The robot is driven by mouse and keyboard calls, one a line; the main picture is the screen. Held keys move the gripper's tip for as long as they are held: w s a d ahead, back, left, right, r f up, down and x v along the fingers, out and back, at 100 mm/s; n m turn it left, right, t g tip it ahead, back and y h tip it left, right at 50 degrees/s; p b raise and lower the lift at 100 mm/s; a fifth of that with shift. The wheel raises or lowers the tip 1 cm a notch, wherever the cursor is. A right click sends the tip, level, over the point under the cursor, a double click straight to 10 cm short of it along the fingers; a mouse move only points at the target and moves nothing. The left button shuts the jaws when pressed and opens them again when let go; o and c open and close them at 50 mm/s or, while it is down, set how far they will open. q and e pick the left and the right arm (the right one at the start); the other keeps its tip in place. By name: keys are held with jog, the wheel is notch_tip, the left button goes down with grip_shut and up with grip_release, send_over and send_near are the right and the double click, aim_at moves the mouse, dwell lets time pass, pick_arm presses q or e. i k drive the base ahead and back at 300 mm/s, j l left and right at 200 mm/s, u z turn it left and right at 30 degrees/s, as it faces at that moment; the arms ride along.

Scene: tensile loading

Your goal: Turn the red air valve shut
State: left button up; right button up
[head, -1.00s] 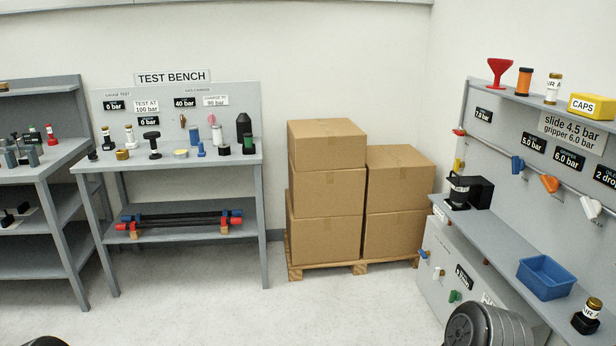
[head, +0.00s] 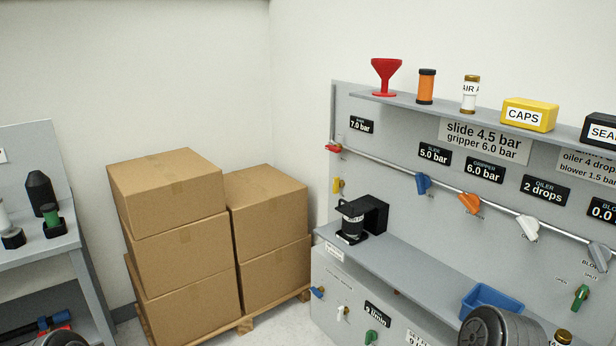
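A small red valve handle (head: 333,149) sits at the left end of the grey pipe on the grey panel, just below the "7.0 bar" sign (head: 361,126). It is small in the head view, and I cannot tell whether it stands open or shut. No gripper fingers show. A dark rounded part of my own arm is at the bottom right, well below and right of the red valve, and another dark part is at the bottom left edge.
Blue (head: 423,183), orange (head: 469,203), white (head: 527,228) and grey (head: 598,256) valves line the pipe. A yellow handle (head: 337,186) is below the red one. A blue bin (head: 492,299) is on the lower shelf. Stacked boxes (head: 180,240) stand left of the panel.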

aim_at(337, 148)
jog(key=i+j+z, duration=0.45)
jog(key=z, duration=0.25)
jog(key=i+j+z, duration=0.25)
jog(key=z, duration=0.25)
jog(key=i+j+z, duration=0.2)
jog(key=j+z, duration=0.3)
jog(key=i+j, duration=0.15)
jog(key=j, duration=0.3)
jog(key=i+j+z, duration=0.15)
jog(key=j, duration=0.7)
jog(key=i+j+z, duration=0.1)
jog(key=j, duration=0.4)
jog(key=i+l, duration=0.05)
jog(key=i, duration=0.05)
